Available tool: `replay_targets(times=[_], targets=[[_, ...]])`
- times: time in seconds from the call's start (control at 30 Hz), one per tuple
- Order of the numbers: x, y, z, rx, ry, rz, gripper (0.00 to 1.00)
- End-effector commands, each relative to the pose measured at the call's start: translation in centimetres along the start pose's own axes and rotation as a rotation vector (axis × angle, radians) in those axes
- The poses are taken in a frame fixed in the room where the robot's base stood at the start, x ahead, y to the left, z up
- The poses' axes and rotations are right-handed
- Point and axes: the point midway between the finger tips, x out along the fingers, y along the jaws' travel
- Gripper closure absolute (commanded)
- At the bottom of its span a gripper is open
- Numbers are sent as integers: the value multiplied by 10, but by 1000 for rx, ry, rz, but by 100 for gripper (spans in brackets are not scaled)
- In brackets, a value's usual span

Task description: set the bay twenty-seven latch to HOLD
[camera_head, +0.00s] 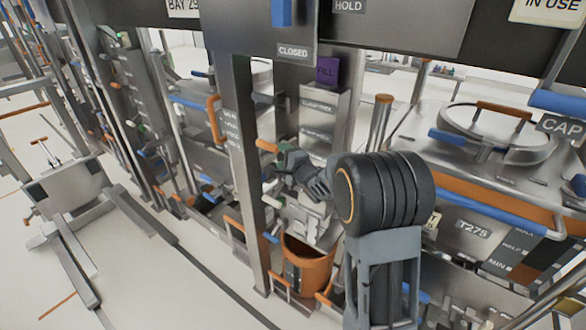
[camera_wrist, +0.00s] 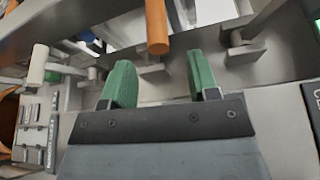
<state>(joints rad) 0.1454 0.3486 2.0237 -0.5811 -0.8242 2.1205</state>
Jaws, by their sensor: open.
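I cannot read a bay twenty-seven label, so I cannot tell which latch is its latch. My gripper (camera_head: 282,160) reaches in past a grey upright post in the head view. In the wrist view its two green fingers (camera_wrist: 160,68) are apart with nothing held between them. An orange cylindrical handle (camera_wrist: 157,28) lies ahead, in line with the gap between the fingers. An orange handle end (camera_head: 266,146) also shows beside my gripper in the head view. A HOLD label (camera_head: 348,6) is on a dark panel at the top of the head view.
A blue handle (camera_head: 281,12) sits above a CLOSED label (camera_head: 293,51). The grey post (camera_head: 243,150) stands close to my gripper. An orange bucket (camera_head: 307,267) is below. A pale handle (camera_wrist: 38,62) and a metal bracket (camera_wrist: 243,45) flank the fingers.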

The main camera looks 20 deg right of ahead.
Motion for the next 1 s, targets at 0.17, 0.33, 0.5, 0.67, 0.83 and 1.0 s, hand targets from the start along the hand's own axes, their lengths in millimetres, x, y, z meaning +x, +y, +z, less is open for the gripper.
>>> replay_targets(times=[0.17, 0.33, 0.5, 0.67, 0.83, 1.0], targets=[[-33, 0, 0, -1, 1, -2, 45], [-53, 0, 0, -1, 0, -2, 45], [-63, 0, 0, -1, -1, -1, 45], [-64, -1, 0, -1, -1, -1, 45], [-64, -1, 0, -1, -1, -1, 45], [-64, 0, 0, -1, -1, -1, 45]])
